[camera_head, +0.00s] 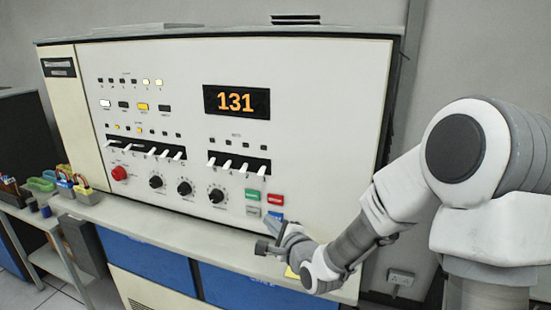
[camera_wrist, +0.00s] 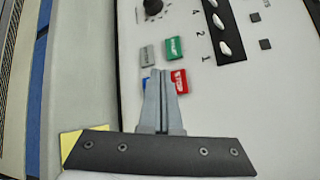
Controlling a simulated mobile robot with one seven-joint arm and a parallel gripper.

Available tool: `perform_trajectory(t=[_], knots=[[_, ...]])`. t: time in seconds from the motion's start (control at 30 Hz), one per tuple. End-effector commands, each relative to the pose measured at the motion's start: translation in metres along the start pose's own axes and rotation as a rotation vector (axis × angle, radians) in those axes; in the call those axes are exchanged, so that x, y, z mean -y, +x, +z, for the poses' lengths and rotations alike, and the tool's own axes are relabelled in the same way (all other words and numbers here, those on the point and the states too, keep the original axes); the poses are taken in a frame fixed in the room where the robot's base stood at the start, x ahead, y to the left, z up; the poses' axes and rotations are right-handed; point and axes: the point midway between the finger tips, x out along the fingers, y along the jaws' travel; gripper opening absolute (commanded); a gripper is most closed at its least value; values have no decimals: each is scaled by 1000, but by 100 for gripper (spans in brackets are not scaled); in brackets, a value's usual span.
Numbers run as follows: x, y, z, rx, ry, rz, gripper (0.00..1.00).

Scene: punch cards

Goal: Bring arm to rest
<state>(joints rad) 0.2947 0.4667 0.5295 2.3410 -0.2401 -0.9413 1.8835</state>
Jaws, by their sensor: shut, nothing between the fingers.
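My gripper (camera_head: 272,236) is in front of the lower right of a cream control panel (camera_head: 320,100), by the push buttons. In the wrist view its two grey fingers (camera_wrist: 162,90) are together with nothing between them. The fingers overlap the view of a blue button (camera_wrist: 147,84) and partly a red button (camera_wrist: 180,81). A green button (camera_wrist: 174,49) and a grey button (camera_wrist: 148,56) are clear of the fingers. I cannot tell whether the fingertips touch the panel. My arm reaches in from the right with its elbow bent.
The panel has a display (camera_head: 237,102) reading 131, lever switches, dark knobs and a red round knob (camera_head: 119,173). A ledge (camera_head: 150,223) runs below it. A side table (camera_head: 30,215) with small items and padlocks stands at the left. Wall and a socket (camera_head: 400,278) are at the right.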

Motion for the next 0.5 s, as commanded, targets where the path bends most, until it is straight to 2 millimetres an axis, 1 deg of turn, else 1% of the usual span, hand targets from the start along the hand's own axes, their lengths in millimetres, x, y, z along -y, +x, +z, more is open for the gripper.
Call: perform_trajectory(t=[0.03, 0.1, 0.17, 0.27, 0.37, 0.47, 0.5], knots=[[6, -7, -1, -30, -110, 33, 0], [11, -17, -6, -74, -269, 95, 0], [16, -29, -11, -112, -397, 150, 0], [25, -51, -19, -166, -596, 247, 0], [35, -78, -26, -209, -776, 346, 0], [44, -108, -30, -237, -937, 451, 0], [47, -121, -32, -244, -995, 494, 0]])
